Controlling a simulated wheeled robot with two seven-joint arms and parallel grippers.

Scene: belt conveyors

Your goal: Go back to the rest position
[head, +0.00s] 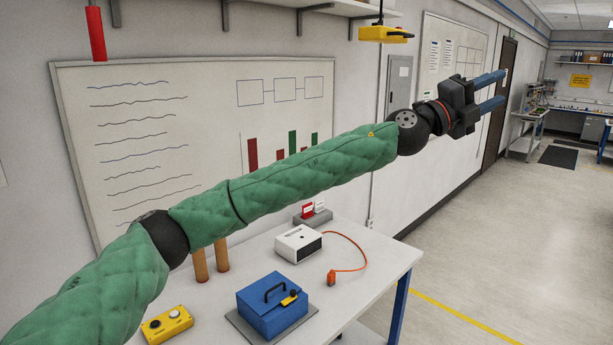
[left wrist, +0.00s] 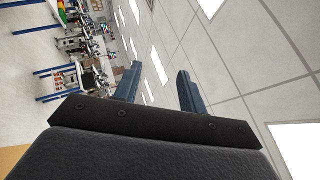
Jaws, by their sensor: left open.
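My left gripper (head: 497,93) is at the end of my green-sleeved left arm, which reaches from the lower left up to the upper right in the head view. Its two blue fingers are apart with nothing between them, well above and to the right of the table. In the left wrist view the gripper (left wrist: 158,88) also shows both fingers spread, against the ceiling and a tilted room. My right gripper is in neither view.
A white table (head: 378,257) holds a blue box (head: 270,310), a white device (head: 298,243) with an orange cable, and a yellow button box (head: 167,324). A whiteboard (head: 130,90) hangs behind. A yellow pendant (head: 385,34) hangs near the wall. Floor at right (head: 480,230) is clear.

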